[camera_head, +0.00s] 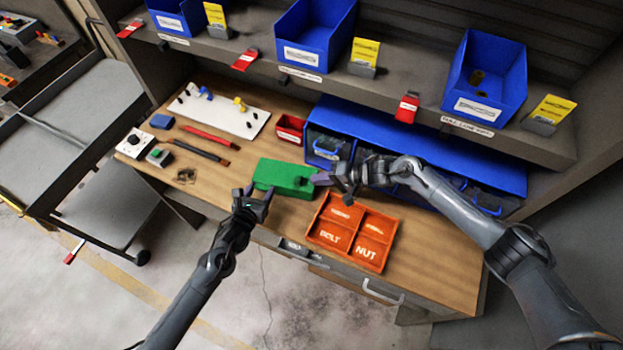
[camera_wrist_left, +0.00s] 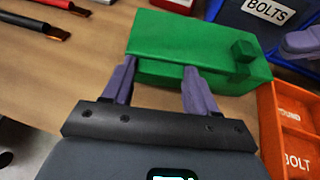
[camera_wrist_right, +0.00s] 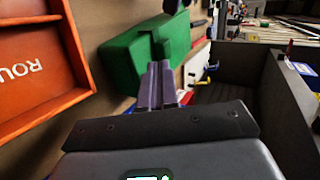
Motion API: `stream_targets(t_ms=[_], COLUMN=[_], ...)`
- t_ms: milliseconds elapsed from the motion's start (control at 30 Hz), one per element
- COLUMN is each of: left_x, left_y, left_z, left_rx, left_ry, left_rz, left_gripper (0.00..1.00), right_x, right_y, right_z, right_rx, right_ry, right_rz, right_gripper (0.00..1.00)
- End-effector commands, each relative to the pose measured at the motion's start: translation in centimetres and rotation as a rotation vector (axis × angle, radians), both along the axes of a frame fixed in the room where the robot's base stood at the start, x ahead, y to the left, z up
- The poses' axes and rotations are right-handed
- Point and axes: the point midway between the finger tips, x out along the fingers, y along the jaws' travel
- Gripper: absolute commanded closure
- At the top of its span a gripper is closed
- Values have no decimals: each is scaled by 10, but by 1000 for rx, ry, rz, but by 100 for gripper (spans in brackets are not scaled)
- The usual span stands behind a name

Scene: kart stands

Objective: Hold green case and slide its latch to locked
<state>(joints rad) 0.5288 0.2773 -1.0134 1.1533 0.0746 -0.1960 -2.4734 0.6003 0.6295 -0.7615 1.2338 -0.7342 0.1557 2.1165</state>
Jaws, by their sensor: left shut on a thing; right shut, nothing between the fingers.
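The green case (camera_head: 284,176) lies on the wooden bench, left of the orange tray. My left gripper (camera_head: 253,193) is shut on the near side of the case; its fingers reach the case in the left wrist view (camera_wrist_left: 160,75). A small raised green block, the latch (camera_wrist_left: 243,50), sits on top near the case's right end. My right gripper (camera_head: 318,181) is shut and empty at that right end. In the right wrist view its closed fingertips (camera_wrist_right: 160,66) are beside the case (camera_wrist_right: 125,58) near the latch; I cannot tell whether they touch.
The orange divided tray (camera_head: 352,233) lies close to the right. Blue bins (camera_head: 328,145) stand behind, under a shelf edge. A small red bin (camera_head: 290,128) is behind the case.

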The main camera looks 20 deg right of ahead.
Motion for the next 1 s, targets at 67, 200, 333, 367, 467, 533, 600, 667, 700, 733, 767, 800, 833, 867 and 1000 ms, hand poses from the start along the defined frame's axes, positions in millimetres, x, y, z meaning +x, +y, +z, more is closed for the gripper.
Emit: stream_targets(t_ms=[67,200,333,367,467,533,600,667,700,733,767,800,833,867,1000], left_x=[0,0,0,0,0,0,0,0,0,0,0,0,0,0,0], left_y=[1,1,1,1,1,1,1,1,1,1,1,1,1,1,0], left_z=[-1,-1,0,0,0,0,0,0,0,0,0,0,0,0,0], left_rx=[1,1,1,1,1,1,1,1,1,1,1,1,1,1,1], left_ry=[1,1,1,1,1,1,1,1,1,1,1,1,1,1,1], left_rz=[1,1,1,1,1,1,1,1,1,1,1,1,1,1,0], left_gripper=[85,85,85,85,85,85,85,85,85,85,85,85,85,85,85], right_x=[5,11,13,13,14,14,14,14,14,14,14,15,16,18,26], right_y=[9,18,22,22,23,23,23,23,23,23,24,25,27,30,44], right_z=[-5,-11,-14,-15,-16,-16,-16,-16,-15,-15,-15,-15,-15,-15,-15], right_rx=[2,2,0,0,0,0,0,0,0,0,0,1,2,3,3], right_ry=[1,-1,0,0,-1,-1,-1,-1,-1,0,0,-1,-1,-2,-1], right_rz=[1,0,0,0,0,0,0,0,0,0,0,0,0,0,-1], right_gripper=[100,100,100,100,100,100,100,100,100,100,100,100,100,100,100])
